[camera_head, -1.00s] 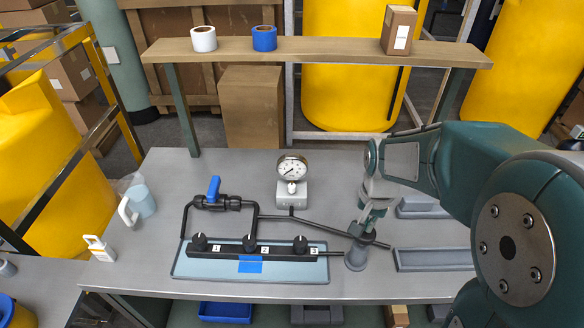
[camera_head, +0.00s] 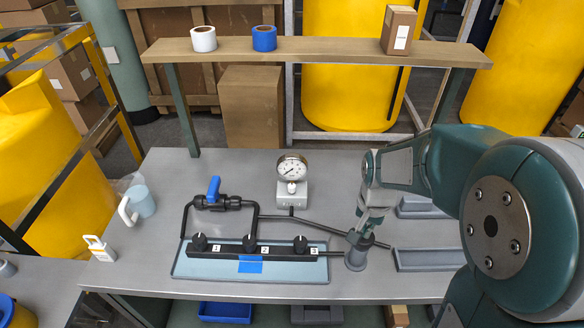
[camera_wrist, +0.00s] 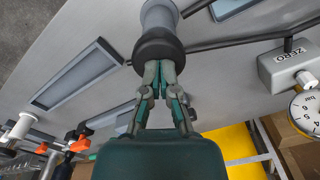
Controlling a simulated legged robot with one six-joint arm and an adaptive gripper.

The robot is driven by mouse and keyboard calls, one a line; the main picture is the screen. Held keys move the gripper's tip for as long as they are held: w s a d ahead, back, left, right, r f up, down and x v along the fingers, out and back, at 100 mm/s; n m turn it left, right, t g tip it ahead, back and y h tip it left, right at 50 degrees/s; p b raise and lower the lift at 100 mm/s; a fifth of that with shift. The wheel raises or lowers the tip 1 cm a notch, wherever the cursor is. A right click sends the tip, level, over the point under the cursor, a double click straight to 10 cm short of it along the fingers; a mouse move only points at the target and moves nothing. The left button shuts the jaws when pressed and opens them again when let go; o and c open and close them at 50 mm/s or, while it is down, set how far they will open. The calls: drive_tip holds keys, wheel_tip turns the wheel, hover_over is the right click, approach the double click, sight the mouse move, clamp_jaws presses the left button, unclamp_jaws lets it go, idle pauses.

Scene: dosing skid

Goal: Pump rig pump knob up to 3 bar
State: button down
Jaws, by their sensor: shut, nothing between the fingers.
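The hand pump is a grey cylinder (camera_head: 356,260) on the bench, right of the manifold, with a dark round knob (camera_wrist: 160,46) on top. My gripper (camera_head: 361,229) is at the knob from above. In the wrist view its closed fingertips (camera_wrist: 160,68) meet at the knob's edge, with nothing held between them. Whether they press on it is hard to tell. The round pressure gauge (camera_head: 291,168) stands on a grey block behind the manifold. Its dark needle seems to point to the lower left, but the reading is too small to make out. The gauge is cut off in the wrist view.
A black manifold (camera_head: 223,250) with several numbered knobs lies on a light blue plate. A blue-handled valve (camera_head: 214,188) sits on the pipe behind it. Grey trays (camera_head: 425,259) lie right of the pump. A wooden shelf (camera_head: 345,50) spans the back, above the bench.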

drive_tip(key=shift+f, duration=0.4)
drive_tip(key=shift+r, duration=1.65)
drive_tip(key=shift+f, duration=0.2)
drive_tip(key=shift+f, duration=1.45)
drive_tip(key=shift+r, duration=1.65)
drive_tip(key=shift+f, duration=0.1)
